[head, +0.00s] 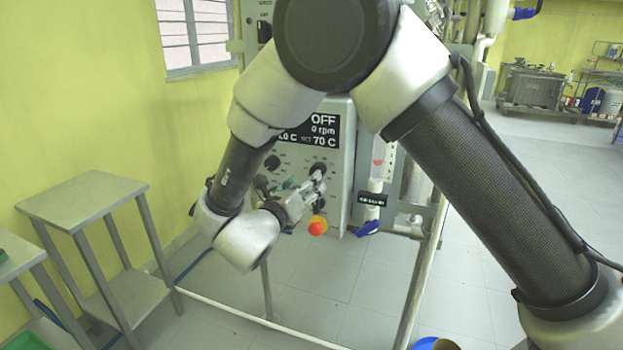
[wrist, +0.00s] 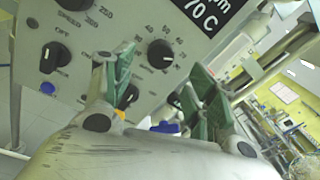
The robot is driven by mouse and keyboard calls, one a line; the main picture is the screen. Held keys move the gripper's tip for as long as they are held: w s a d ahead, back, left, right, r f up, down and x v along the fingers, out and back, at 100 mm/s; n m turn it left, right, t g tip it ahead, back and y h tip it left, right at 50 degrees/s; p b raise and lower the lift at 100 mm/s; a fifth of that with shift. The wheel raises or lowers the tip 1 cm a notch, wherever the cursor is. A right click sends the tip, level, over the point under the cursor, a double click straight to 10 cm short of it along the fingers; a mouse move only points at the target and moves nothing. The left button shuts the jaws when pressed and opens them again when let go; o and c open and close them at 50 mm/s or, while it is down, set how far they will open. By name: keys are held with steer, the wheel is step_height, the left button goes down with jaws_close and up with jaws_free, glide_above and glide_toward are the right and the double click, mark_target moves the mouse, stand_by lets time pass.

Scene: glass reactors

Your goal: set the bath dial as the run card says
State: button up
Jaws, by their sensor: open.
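The control panel (head: 342,150) of the reactor has a display (head: 312,130) reading OFF, 0 rpm and SET 70 C; its left part is covered by my arm. In the wrist view a black numbered dial (wrist: 160,54), probably the bath dial, shows between my fingertips in the picture. Its white mark is visible, but I cannot read its exact setting. The dial also shows in the head view (head: 318,168), right at the fingertips. My gripper (wrist: 165,78) is open, its green-padded fingers apart, pointing at the panel. I cannot tell whether it touches the dial. No run card is recognisable.
A speed dial (wrist: 76,4) and an OFF-marked knob (wrist: 52,57) sit left of it in the wrist view. A red button on yellow (head: 317,228) is below my gripper. A valve with a blue handle (head: 368,228) hangs right of the panel. A grey table (head: 82,187) stands left.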

steer(key=v, duration=0.6)
